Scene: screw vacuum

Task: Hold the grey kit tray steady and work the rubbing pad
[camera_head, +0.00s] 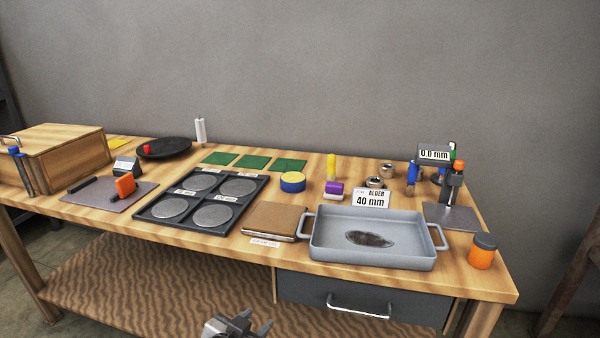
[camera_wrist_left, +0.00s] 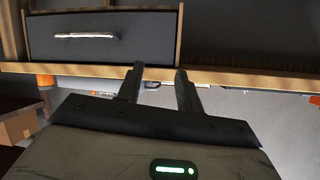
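The grey kit tray (camera_head: 372,252) sits on the bench at the front right, with a loop handle at each end and a dark oval patch on its floor. A small purple and white block (camera_head: 334,188) and a round blue and yellow piece (camera_head: 292,182) lie behind it; I cannot tell which, if either, is the rubbing pad. My left gripper (camera_head: 257,318) is below and in front of the bench edge, apart from the tray. In the left wrist view its two fingers (camera_wrist_left: 160,70) stand apart with nothing between them. My right gripper is not in view.
A drawer with a metal handle (camera_head: 358,307) is under the tray. A brown book-like block (camera_head: 273,220) and a black rack with round discs (camera_head: 158,210) lie left of it. An orange jar (camera_head: 482,256) stands at the right, and a sign (camera_head: 370,199) behind the tray.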

